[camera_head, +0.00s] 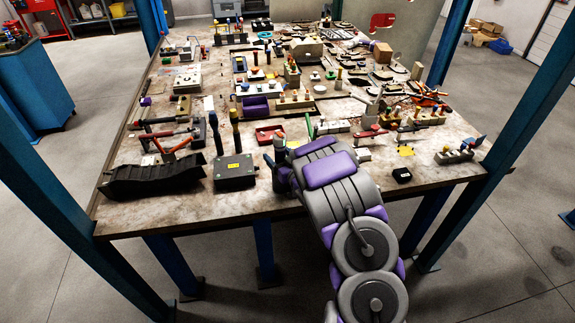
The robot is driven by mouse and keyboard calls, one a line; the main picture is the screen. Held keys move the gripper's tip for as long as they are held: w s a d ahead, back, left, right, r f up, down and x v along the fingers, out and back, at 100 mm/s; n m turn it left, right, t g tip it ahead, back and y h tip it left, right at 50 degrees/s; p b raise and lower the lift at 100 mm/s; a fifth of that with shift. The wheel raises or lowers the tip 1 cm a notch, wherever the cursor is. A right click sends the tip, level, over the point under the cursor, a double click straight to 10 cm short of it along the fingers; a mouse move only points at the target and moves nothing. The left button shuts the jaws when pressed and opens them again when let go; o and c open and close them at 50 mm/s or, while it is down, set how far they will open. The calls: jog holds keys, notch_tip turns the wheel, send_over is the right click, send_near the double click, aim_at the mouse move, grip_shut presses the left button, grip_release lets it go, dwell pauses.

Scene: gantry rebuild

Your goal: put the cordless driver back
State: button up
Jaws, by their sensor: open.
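My gripper (273,166) is low over the front middle of the workbench (330,195), at the end of my grey and purple arm. It is open, but small and partly hidden by the arm. I see nothing between its jaws. I cannot single out the cordless driver among the many small tools, nor tell which spot is its place. Left of my gripper is a dark box (234,178) with two upright tool handles (235,128) standing at it. A small upright item with a reddish top (279,140) stands just beyond the gripper.
A red tray (268,133) is behind the gripper. Blocks with pegs (453,154) and a small black item (402,175) are at right. Blue posts (520,100) frame the crowded bench. Its front edge has some bare room.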

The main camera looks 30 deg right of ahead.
jog(key=s+d+p, duration=0.1)
jog(key=s+p, duration=0.2)
jog(key=s, duration=1.4)
jog(key=shift+d, duration=0.3)
jog(key=shift+w, duration=0.15)
jog(key=s+a+r+m+g+h, duration=0.1)
jog(key=s+a+r+g+h, duration=0.35)
jog(key=s+r+g, duration=0.7)
jog(key=s+a+r+g+y, duration=0.1)
jog(key=s+a+r+g, duration=0.2)
jog(key=s+a, duration=0.5)
jog(key=s+a+r+g+y, duration=0.2)
jog(key=s+a+g, duration=0.3)
jog(key=s, duration=1)
jog(key=a+r, duration=0.1)
jog(key=a, duration=0.2)
jog(key=shift+a+r, duration=0.15)
jog(key=shift+a, duration=0.15)
